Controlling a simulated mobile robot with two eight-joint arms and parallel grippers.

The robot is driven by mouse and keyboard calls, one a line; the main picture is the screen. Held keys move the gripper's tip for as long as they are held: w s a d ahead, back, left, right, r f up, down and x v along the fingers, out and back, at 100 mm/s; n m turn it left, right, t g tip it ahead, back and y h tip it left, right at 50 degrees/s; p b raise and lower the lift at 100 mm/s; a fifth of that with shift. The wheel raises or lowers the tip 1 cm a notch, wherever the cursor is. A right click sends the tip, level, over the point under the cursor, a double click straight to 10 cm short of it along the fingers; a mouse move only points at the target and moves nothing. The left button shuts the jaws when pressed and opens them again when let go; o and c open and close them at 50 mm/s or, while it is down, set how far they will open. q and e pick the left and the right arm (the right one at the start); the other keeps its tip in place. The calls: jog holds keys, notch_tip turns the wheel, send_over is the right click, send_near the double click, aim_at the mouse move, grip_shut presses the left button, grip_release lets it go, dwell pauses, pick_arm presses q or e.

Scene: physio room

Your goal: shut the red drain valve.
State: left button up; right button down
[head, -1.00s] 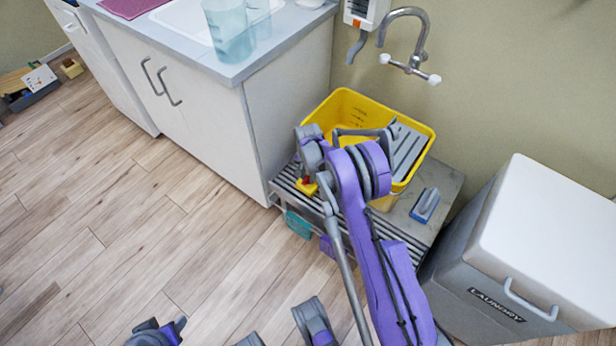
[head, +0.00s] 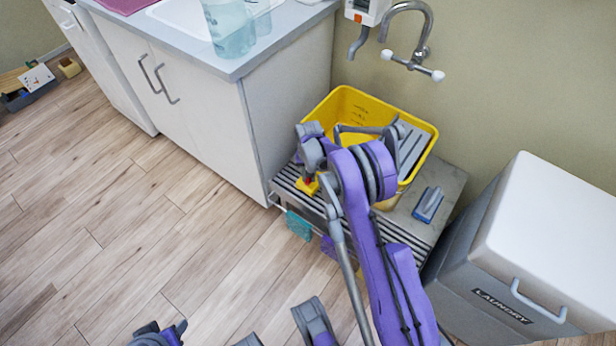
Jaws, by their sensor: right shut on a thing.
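The red drain valve (head: 309,179) shows only as a small red patch low on the near left side of the yellow bucket (head: 422,150), above a yellow spout piece (head: 307,188). My right gripper (head: 311,172) reaches down to it and is shut on it. The gripper and wrist hide most of the valve, so its turn angle cannot be told. The bucket stands on a slatted metal stand (head: 285,188), with a grey wringer part (head: 410,150) in it.
A white cabinet with a sink (head: 205,115) stands left of the stand. A grey laundry bin with a white lid (head: 555,215) stands close on the right. A blue-handled brush (head: 428,204) lies on the stand. A wall tap (head: 418,55) is above.

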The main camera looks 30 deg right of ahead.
jog(key=n, duration=0.3)
jog(key=shift+b, duration=0.4)
jog(key=n, duration=0.3)
jog(key=shift+n+b, duration=0.3)
jog(key=shift+b, duration=0.05)
jog(key=n, duration=0.3)
jog(key=shift+n+b, duration=0.3)
jog(key=shift+n, duration=1.4)
jog(key=c, duration=0.7)
grip_release()
